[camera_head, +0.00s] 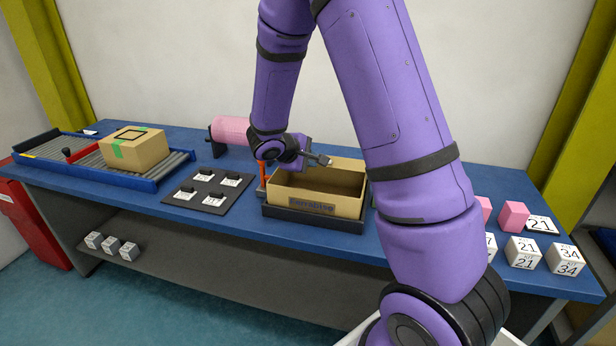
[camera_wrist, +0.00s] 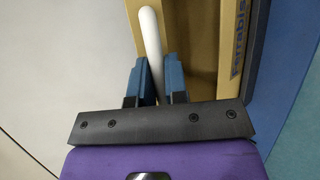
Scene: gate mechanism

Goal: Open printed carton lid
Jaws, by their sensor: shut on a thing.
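The printed carton (camera_head: 318,204) stands in a dark tray on the blue table, with its lettering on the front face. Its inside is visible from above, so its top is not covered. The wrist view shows its printed side (camera_wrist: 236,40) at the right. My gripper (camera_head: 324,160) is over the carton's back left part, near its rear edge. In the wrist view, my gripper (camera_wrist: 151,88) is shut on a white rod (camera_wrist: 150,40) between its two blue fingers. I cannot tell how the rod joins the carton or its lid.
An orange upright part (camera_head: 262,172) stands at the carton's left. A black panel with labelled blocks (camera_head: 210,190), a pink roller (camera_head: 232,130) and a conveyor with a taped box (camera_head: 134,150) lie further left. Numbered cubes (camera_head: 524,252) are at the right.

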